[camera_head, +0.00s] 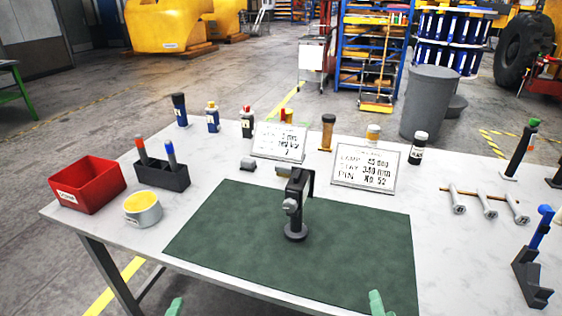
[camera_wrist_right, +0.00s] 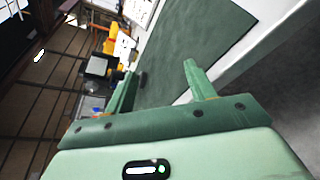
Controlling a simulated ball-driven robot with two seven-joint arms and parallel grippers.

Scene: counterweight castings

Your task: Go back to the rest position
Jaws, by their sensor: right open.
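My right gripper (camera_wrist_right: 160,69) is open in the right wrist view, its two green fingers apart with nothing between them. In the head view only a green tip of the right gripper (camera_head: 377,303) shows at the bottom edge, by the near edge of the dark green mat (camera_head: 240,240). Another small green tip, of my left gripper (camera_head: 174,306), shows at the bottom left, in front of the table's near edge. The rest of it is out of frame, so its opening cannot be told. A dark clamp-like device (camera_head: 295,205) stands upright on the mat.
A red bin (camera_head: 88,186), a yellow-and-white tub (camera_head: 142,209) and a dark pen holder (camera_head: 161,174) stand on the left of the table. Two printed signs (camera_head: 279,142) (camera_head: 364,179) stand behind the mat. Metal pins (camera_head: 485,205) and a dark stand (camera_head: 530,280) are at right.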

